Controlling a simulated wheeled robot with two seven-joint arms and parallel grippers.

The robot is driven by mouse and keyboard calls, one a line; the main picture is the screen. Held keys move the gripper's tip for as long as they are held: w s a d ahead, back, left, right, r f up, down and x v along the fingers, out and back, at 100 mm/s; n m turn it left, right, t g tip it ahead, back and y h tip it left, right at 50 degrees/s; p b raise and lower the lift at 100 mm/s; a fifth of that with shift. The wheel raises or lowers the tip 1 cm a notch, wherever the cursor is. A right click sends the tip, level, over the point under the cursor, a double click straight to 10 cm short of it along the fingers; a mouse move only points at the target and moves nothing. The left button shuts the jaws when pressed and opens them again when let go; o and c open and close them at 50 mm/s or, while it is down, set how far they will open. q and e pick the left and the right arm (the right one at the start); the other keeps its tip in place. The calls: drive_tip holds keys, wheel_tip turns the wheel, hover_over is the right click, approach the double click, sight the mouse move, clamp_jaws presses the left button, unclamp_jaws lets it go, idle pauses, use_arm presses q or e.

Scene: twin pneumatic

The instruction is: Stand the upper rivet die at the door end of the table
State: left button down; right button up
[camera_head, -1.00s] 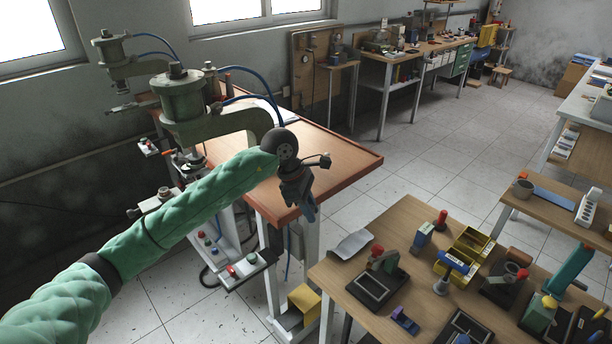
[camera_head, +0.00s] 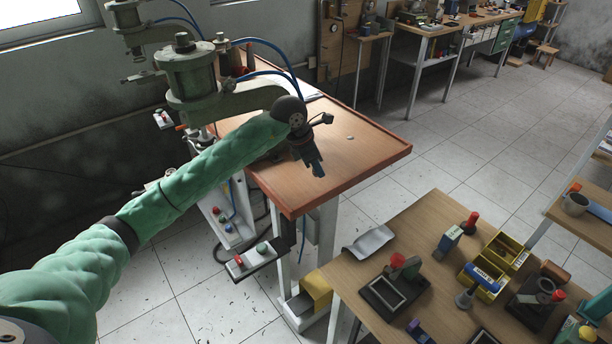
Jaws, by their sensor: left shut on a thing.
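My left gripper (camera_head: 318,169) points down over the front part of the red-edged table (camera_head: 370,163), beside the pneumatic press. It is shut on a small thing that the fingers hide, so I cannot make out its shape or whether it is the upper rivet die. A small pale piece (camera_head: 350,137) lies on the bare tabletop, to the right of and beyond the gripper; it is too small to identify. My right gripper is not in view.
The green press (camera_head: 192,80) with blue hoses stands at the table's left, a second one behind it. A wooden bench (camera_head: 395,225) at lower right carries fixtures, yellow bins (camera_head: 503,250) and a grey sheet (camera_head: 369,241). The right part of the red-edged table is mostly clear.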

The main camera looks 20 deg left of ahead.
use_arm(q)
drive_tip(key=a+f, duration=0.1)
drive_tip(key=w+a+f, duration=0.1)
drive_tip(key=a, duration=0.1)
drive_tip(key=w+a+f, duration=0.1)
drive_tip(key=shift+w+a, duration=0.15)
wheel_tip(320, 180, down, 4)
drive_tip(key=shift+r+b, duration=0.2)
drive_tip(key=shift+b, duration=0.3)
drive_tip(key=shift+f, duration=0.2)
drive_tip(key=c, duration=1.2)
unclamp_jaws()
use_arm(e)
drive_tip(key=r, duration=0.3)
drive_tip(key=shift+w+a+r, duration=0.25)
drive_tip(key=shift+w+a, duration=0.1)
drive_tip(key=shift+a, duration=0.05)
